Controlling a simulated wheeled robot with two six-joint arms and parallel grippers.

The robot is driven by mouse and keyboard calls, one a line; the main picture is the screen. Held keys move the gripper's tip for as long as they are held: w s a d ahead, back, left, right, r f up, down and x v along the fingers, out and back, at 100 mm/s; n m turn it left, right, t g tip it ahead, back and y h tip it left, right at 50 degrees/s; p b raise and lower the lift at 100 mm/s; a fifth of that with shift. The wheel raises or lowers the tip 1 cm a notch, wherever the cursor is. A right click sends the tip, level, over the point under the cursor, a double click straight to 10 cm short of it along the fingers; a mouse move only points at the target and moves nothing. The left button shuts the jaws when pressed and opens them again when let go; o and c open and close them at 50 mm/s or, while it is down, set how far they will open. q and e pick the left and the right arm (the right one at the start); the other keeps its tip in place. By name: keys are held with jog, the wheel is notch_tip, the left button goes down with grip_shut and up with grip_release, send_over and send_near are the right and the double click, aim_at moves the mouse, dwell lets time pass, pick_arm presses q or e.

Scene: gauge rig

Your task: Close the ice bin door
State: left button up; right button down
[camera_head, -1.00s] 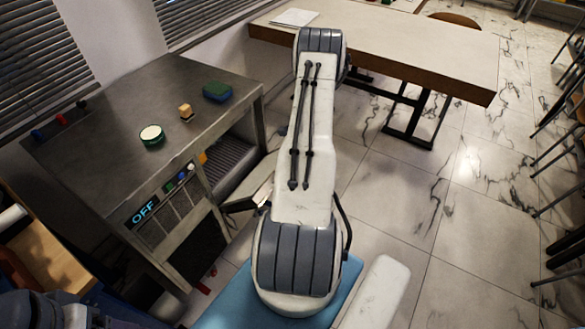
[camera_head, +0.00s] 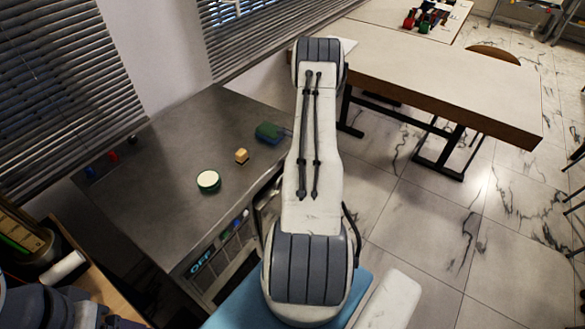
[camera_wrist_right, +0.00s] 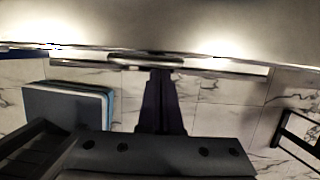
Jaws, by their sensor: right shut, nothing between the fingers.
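The grey metal machine (camera_head: 160,170) with a lit "OFF" panel (camera_head: 200,262) stands left of centre in the head view. My right arm covers its right front side, so the ice bin opening and door are mostly hidden there. In the right wrist view my right gripper (camera_wrist_right: 163,100) is shut and empty, its dark fingers pointing up the picture. Their tips are close to a light bar-like edge (camera_wrist_right: 145,60) below a broad grey surface (camera_wrist_right: 160,22). I cannot tell whether this is the door, or whether they touch. My left gripper is not in view.
On the machine top are a green-rimmed round item (camera_head: 208,181), a small yellow block (camera_head: 241,156) and a green-blue block (camera_head: 269,132). A long table (camera_head: 440,80) stands behind at the right. Marble floor (camera_head: 430,240) is open at the right.

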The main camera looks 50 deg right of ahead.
jog(key=shift+w, duration=0.4)
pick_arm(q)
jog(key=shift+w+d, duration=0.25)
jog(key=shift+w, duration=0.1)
pick_arm(e)
jog(key=shift+w+a, duration=0.15)
jog(key=shift+r, duration=0.1)
jog(key=v, duration=1)
jog(key=s+a+f+m+t+b, duration=0.15)
jog(key=s+a+t+b, duration=0.4)
jog(key=b, duration=1.85)
pick_arm(q)
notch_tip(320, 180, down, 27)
jog(key=b, duration=0.3)
pick_arm(e)
jog(key=w+f+g, duration=0.1)
jog(key=w+f, duration=0.6)
jog(key=f, duration=0.2)
jog(key=shift+h, duration=0.3)
